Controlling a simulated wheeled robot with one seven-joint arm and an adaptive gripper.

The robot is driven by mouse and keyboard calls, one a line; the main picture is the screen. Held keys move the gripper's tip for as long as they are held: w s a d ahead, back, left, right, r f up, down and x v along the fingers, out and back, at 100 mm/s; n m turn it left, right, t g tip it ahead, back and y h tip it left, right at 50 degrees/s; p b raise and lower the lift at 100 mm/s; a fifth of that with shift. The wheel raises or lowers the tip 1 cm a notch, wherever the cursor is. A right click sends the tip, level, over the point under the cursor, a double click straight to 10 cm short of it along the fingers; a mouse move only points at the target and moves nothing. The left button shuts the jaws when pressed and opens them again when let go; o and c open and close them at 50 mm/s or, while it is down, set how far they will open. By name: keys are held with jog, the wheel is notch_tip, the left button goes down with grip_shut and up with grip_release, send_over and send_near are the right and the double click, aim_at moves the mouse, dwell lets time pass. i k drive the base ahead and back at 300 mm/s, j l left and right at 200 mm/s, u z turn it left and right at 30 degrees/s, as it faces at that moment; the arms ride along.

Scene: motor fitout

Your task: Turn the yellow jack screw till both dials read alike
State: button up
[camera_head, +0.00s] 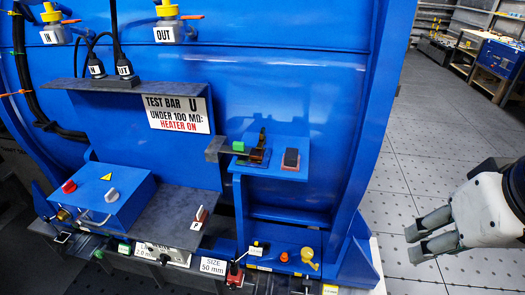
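My gripper (412,246) is at the right, over the grey floor and clear of the blue machine (275,100). Its two fingers point left with a gap between them, and nothing shows in it. On a low blue ledge at the machine's foot is a yellow part with a rounded head (308,256), which may be the jack screw. My gripper is well to the right of both. I cannot make out two dials or any reading.
A blue box (103,195) with red and white knobs stands on a grey shelf at the left. A blue bracket (270,172) with small parts juts out above the low ledge. The machine's edge flange (368,130) stands between ledge and open floor (400,190).

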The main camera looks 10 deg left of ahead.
aim_at(307, 254)
jog(key=u, duration=0.65)
jog(key=i+j+z, duration=0.15)
jog(key=j, duration=0.15)
jog(key=j+z, duration=0.15)
jog(key=j, duration=0.2)
jog(key=l+u, duration=0.15)
jog(key=l, duration=0.35)
jog(key=l+u, duration=0.15)
jog(key=l, duration=0.35)
jog(key=k+l+u, duration=0.15)
jog(key=l, duration=0.35)
jog(key=l+u, duration=0.15)
jog(key=l, duration=0.4)
jog(key=k+l+u, duration=0.15)
jog(key=l, duration=0.3)
